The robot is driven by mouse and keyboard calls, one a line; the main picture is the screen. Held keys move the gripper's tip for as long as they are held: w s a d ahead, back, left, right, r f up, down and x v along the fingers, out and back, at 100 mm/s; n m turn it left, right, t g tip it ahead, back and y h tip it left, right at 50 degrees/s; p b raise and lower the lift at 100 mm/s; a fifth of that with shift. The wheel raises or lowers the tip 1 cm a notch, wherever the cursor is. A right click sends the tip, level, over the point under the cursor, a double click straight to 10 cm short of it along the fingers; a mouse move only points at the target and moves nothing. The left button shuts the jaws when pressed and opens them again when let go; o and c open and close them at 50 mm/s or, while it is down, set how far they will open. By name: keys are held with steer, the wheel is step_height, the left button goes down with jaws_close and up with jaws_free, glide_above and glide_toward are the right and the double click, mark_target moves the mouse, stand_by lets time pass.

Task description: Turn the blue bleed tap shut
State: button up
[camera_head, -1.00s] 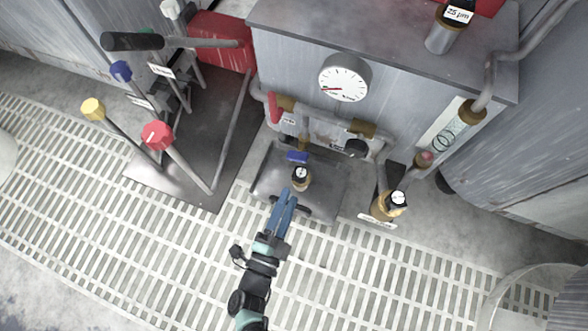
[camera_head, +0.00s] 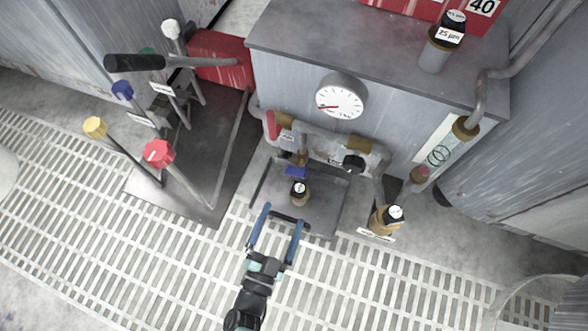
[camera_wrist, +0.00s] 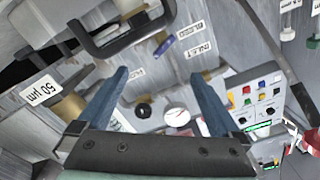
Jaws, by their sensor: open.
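A blue handle (camera_wrist: 163,46) also shows in the wrist view, beyond my fingertips and beside small white labels. My gripper (camera_head: 283,214) is open and empty, its two blue fingers spread in front of the bottle and short of the tap. In the wrist view my gripper's fingers (camera_wrist: 158,73) have nothing between them. The tap's lower part is partly hidden by the bottle.
A black knob (camera_head: 353,163) and a red handle (camera_head: 272,125) sit on the same pipework under the round gauge (camera_head: 341,97). Coloured levers, including a red one (camera_head: 159,153), rise at left. The grating in front is clear.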

mark_target(293, 175)
steer(key=w+n+b, duration=0.1)
steer(key=w+n, duration=0.2)
steer(key=w+d+n+b, duration=0.1)
steer(key=w+n+b, duration=0.1)
steer(key=w+n, duration=0.2)
steer(key=w+d+n+b, duration=0.1)
steer(key=w+n+b, duration=0.1)
steer(key=w+n, duration=0.1)
steer(key=shift+w+f, duration=0.2)
steer(key=shift+w, duration=0.45)
steer(key=shift+b+x, duration=0.4)
steer(key=shift+x, duration=0.35)
steer(key=shift+r, duration=0.15)
steer(key=c, duration=1.4)
steer(key=shift+d+r+m+p, duration=0.15)
steer(key=shift+m+p, duration=0.3)
steer(key=shift+m, duration=0.45)
steer(key=shift+s+m, duration=0.1)
steer(key=shift+m, duration=1.1)
